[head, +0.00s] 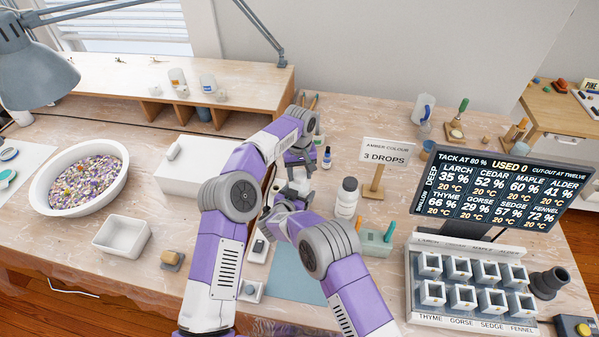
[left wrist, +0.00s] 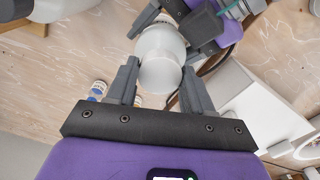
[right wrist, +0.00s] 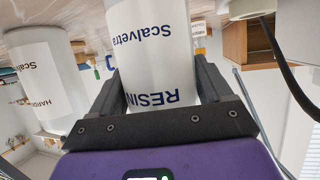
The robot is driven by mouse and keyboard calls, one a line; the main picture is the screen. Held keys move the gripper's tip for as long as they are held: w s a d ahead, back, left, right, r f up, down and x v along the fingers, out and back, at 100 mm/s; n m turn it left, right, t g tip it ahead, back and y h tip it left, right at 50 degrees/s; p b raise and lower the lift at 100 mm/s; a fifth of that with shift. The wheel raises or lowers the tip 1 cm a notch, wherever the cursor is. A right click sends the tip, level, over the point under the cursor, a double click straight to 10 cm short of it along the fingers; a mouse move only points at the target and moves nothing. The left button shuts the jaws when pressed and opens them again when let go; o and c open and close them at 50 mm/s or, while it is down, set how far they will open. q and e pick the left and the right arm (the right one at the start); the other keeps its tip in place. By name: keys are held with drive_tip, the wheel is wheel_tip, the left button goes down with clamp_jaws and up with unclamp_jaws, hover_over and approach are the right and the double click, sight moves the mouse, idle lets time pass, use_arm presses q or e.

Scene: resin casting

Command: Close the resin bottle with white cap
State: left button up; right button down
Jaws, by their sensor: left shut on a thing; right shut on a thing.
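The resin bottle (right wrist: 150,60) is a white cylinder with dark blue lettering. My right gripper (right wrist: 158,95) is shut around its body in the right wrist view. My left gripper (left wrist: 160,78) is shut on a round, plain white piece, which looks like the white cap (left wrist: 160,73). The right gripper's fingers show just beyond it, so cap and bottle are close together. Whether the cap is seated on the neck cannot be told. In the head view my left gripper (head: 298,173) points down mid-table, and the arms hide most of the bottle.
A white hardener bottle (head: 347,199) stands close to the right of my grippers; it also shows in the right wrist view (right wrist: 46,80). A sign (head: 386,153), a screen (head: 500,190) and a mould rack (head: 470,318) stand further right. A bowl of chips (head: 80,182) is at left.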

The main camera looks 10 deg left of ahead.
use_arm(q)
drive_tip(key=m, duration=1.8)
drive_tip(key=shift+f+m, duration=0.1)
drive_tip(key=shift+m, duration=0.2)
drive_tip(key=o, duration=1.2)
drive_tip(key=shift+c, duration=0.2)
drive_tip(key=shift+r, duration=2.3)
drive_tip(key=shift+c, duration=0.2)
